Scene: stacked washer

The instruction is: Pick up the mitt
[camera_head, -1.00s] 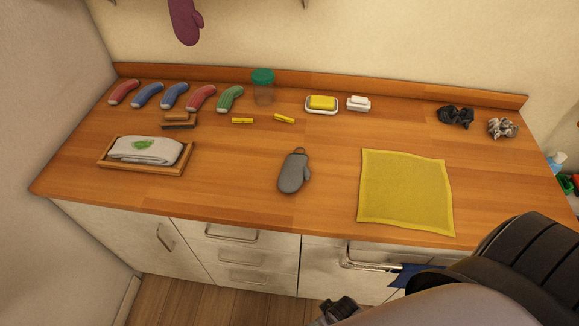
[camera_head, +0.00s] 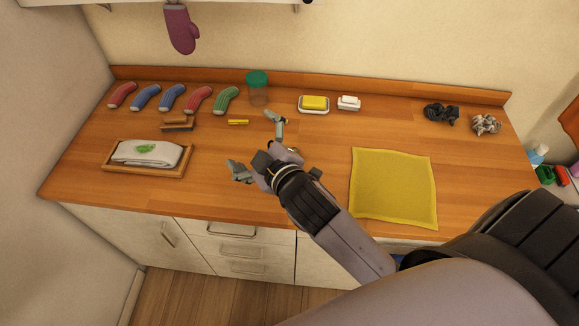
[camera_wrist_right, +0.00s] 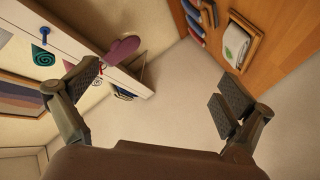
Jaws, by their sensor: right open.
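A purple mitt (camera_head: 181,29) hangs on the wall at the top left of the head view. It also shows in the right wrist view (camera_wrist_right: 122,50), at upper left between the finger tips' directions. The grey mitt that lay mid-counter is hidden, or almost hidden, behind my right gripper (camera_head: 257,145). My right gripper is over the middle of the wooden counter, its fingers spread wide and pointing toward the back left. In the right wrist view the same gripper (camera_wrist_right: 155,97) is open with nothing between its fingers. My left gripper is not in view.
A wooden tray (camera_head: 118,170) with a folded towel stands at left. A yellow cloth (camera_head: 393,188) lies right of my arm. A green-lidded jar (camera_head: 258,89), a sponge on a dish (camera_head: 313,104) and several curved coloured items stand toward the back.

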